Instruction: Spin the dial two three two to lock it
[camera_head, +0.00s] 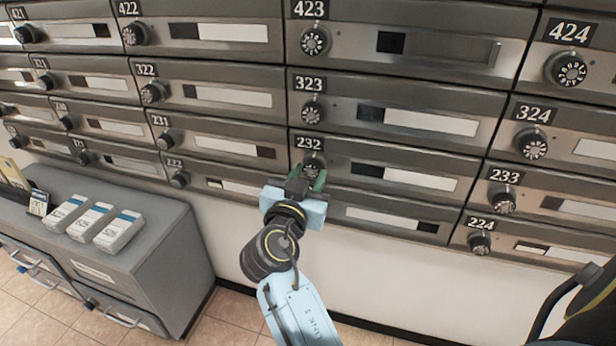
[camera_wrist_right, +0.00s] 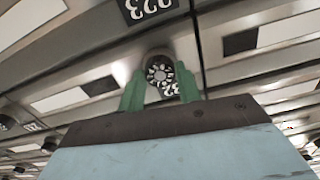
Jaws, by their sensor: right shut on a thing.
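The mailbox labelled 232 (camera_head: 410,180) is in the lower middle of the head view. Its black dial (camera_head: 311,166) with white marks sits just under the label plate (camera_head: 309,144). My right gripper (camera_head: 306,181) reaches up from below, its green fingertips at this dial. In the right wrist view, the dial (camera_wrist_right: 160,72) is between the two green fingers (camera_wrist_right: 160,92), which are shut on its sides. The dial's lower part and exact setting are hard to read. My left gripper is not in view.
Mailbox 323 (camera_head: 420,122) with its own dial is directly above, and 233 (camera_head: 565,207) is to the right. A grey cabinet (camera_head: 165,205) with white boxes (camera_head: 92,222) stands at lower left.

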